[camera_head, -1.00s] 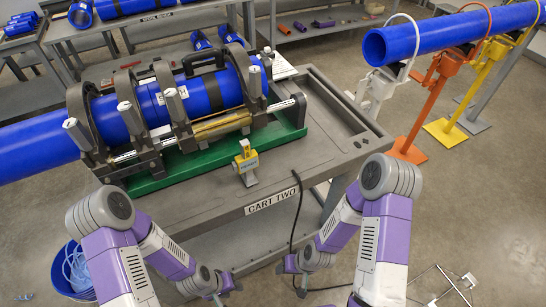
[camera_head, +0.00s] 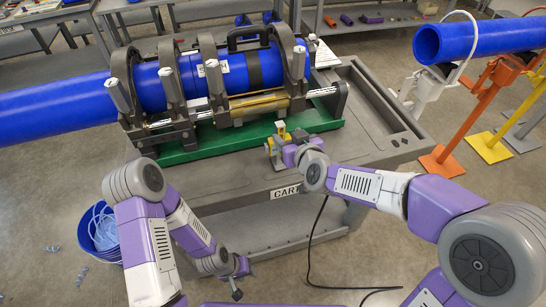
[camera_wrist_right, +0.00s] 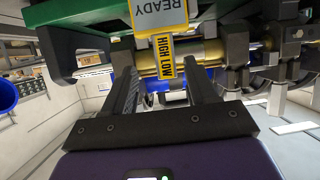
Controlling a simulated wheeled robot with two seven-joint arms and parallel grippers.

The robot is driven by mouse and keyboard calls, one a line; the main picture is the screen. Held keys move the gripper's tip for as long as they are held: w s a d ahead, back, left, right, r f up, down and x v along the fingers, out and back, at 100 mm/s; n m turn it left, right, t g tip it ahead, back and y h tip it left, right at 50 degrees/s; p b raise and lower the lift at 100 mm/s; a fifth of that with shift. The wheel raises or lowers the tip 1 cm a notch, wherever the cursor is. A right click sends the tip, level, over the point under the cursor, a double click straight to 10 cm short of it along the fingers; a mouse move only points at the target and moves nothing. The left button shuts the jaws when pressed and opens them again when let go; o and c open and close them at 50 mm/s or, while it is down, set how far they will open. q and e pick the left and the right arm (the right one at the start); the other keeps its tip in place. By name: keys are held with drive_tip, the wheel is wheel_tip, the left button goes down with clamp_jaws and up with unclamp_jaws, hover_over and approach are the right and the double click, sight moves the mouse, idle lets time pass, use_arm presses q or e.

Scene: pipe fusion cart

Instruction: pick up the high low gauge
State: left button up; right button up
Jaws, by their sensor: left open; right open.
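The high low gauge (camera_head: 281,133) is a small yellow and grey tool standing on the cart top, just in front of the green base of the fusion machine. In the right wrist view the gauge's yellow "HIGH LOW" label (camera_wrist_right: 165,55) shows between the fingertips. My right gripper (camera_head: 276,152) is open at the near side of the gauge and partly covers it. In the wrist view its two dark fingers (camera_wrist_right: 164,72) stand apart, one on each side of the label; contact is not clear. My left gripper (camera_head: 237,285) is open and empty, low in front of the cart.
The grey cart (camera_head: 230,178) carries the fusion machine with its green base (camera_head: 190,148) and a long blue pipe (camera_head: 60,103). Another blue pipe (camera_head: 490,38) lies on coloured stands at right. A blue bucket (camera_head: 98,230) stands on the floor at left.

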sight(278, 126)
drive_tip(key=shift+w+a+r, duration=0.15)
drive_tip(key=shift+w+a, duration=0.05)
drive_tip(key=shift+a, duration=0.05)
drive_tip(key=b+x, duration=0.2)
drive_tip(key=x, duration=0.5)
drive_tip(key=shift+w+a+r, duration=0.1)
drive_tip(key=shift+a+r, duration=0.05)
drive_tip(key=shift+a, duration=0.1)
clamp_jaws()
